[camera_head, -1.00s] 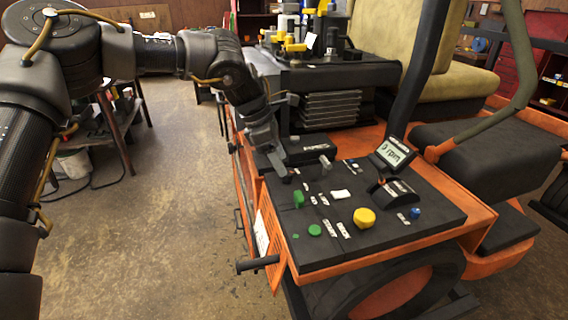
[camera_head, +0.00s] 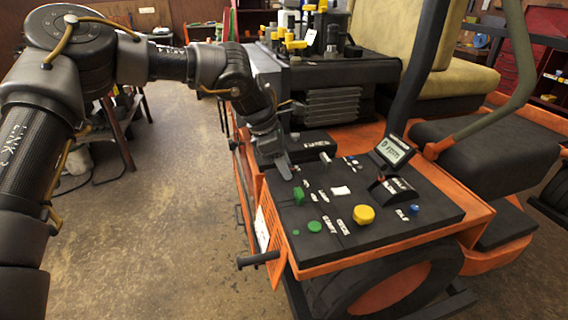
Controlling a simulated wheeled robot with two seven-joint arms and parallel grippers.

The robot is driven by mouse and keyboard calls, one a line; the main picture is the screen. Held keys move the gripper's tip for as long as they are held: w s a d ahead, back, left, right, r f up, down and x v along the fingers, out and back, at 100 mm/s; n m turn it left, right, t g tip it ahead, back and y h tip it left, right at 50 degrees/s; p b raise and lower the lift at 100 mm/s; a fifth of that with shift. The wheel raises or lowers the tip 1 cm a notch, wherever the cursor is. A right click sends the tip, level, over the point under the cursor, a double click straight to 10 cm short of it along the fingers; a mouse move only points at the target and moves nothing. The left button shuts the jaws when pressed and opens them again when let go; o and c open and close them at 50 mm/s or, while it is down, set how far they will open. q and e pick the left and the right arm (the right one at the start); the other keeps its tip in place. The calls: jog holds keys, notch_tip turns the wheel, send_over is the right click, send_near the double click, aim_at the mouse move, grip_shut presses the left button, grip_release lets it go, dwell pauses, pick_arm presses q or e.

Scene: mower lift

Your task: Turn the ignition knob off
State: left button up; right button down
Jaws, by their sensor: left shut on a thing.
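The black control panel (camera_head: 385,232) sits on the orange mower and carries several knobs and white labels. My left gripper (camera_head: 285,172) reaches in from the left and points down at the panel's far left edge, just behind a small green knob (camera_head: 298,194). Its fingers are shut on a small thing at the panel. They hide that thing, and I cannot clearly see the ignition knob or how it is turned. White labels (camera_head: 307,183) lie just right of the fingertips. A small display (camera_head: 394,151) on the panel reads 0 rpm. My right gripper is not in view.
A yellow knob (camera_head: 364,215), a larger green button (camera_head: 315,226) and a blue knob (camera_head: 414,209) stand on the panel. Open floor lies left.

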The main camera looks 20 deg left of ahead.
pick_arm(q)
jog(key=shift+n, duration=0.3)
jog(key=shift+s+f+n+t+b, duration=0.1)
jog(key=shift+n+t+b, duration=0.6)
jog(key=shift+n, duration=0.3)
jog(key=n+y+b, duration=0.1)
jog(key=n, duration=0.2)
jog(key=shift+s+d+n+t+b, duration=0.1)
jog(key=shift+d+n+t+b, duration=0.05)
jog(key=shift+n+t+b, duration=0.2)
jog(key=shift+n+t+y+b, duration=0.4)
jog(key=shift+n+y, duration=0.1)
jog(key=shift+n, duration=0.65)
jog(key=shift+d+n+y+b, duration=0.15)
jog(key=shift+n+y+b, duration=0.35)
jog(key=shift+n, duration=1.2)
jog(key=o, duration=1)
jog(key=shift+s+r, duration=0.1)
jog(key=shift+r, duration=0.1)
